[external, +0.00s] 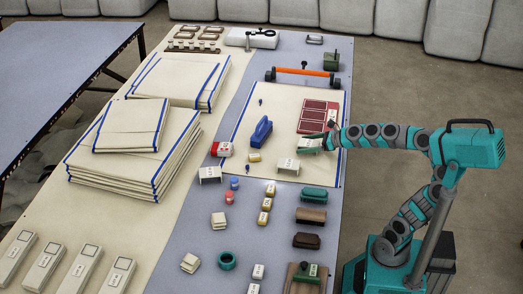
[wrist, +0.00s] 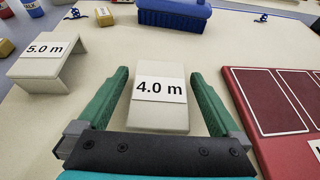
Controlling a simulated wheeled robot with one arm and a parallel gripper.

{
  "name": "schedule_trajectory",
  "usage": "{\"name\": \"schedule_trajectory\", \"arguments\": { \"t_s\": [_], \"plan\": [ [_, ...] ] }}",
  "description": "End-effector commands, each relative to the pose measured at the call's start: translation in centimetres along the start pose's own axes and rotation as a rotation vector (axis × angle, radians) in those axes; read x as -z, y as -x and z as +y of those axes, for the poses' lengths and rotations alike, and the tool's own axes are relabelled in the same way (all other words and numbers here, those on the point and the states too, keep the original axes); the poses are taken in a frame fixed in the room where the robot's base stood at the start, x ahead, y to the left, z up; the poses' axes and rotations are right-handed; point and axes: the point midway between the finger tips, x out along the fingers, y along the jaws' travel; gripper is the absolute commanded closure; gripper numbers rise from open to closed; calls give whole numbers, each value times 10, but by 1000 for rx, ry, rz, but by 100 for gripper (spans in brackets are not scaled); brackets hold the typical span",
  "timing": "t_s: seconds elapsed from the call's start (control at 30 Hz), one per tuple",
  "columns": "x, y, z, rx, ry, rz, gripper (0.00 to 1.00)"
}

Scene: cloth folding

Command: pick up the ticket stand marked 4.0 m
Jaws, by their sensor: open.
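The ticket stand marked 4.0 m (wrist: 160,112) is a small cream block with a white label, seen in the middle of the wrist view. My gripper (wrist: 160,75) is open, with one green finger on each side of the stand and a visible gap on both sides. A similar stand marked 5.0 m (wrist: 48,60) is to the left in the wrist view, apart from my gripper.
A dark red panel (wrist: 275,105) lies close to my right finger in the wrist view. A blue brush-like block (wrist: 173,14) lies beyond the stand. Folded cloth stacks (external: 135,150) fill the table's left side. Bare cream sheet surrounds the stand.

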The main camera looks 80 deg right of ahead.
Motion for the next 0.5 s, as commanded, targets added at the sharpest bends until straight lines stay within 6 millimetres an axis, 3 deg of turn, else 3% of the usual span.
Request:
{"name": "schedule_trajectory", "arguments": {
  "t_s": [0.13,0.43,0.5],
  "plan": [
    [0,-10,1,-2,0,1,0],
    [0,-12,0,-1,0,0,0],
    [0,-12,0,-1,0,0,6]
  ]
}}
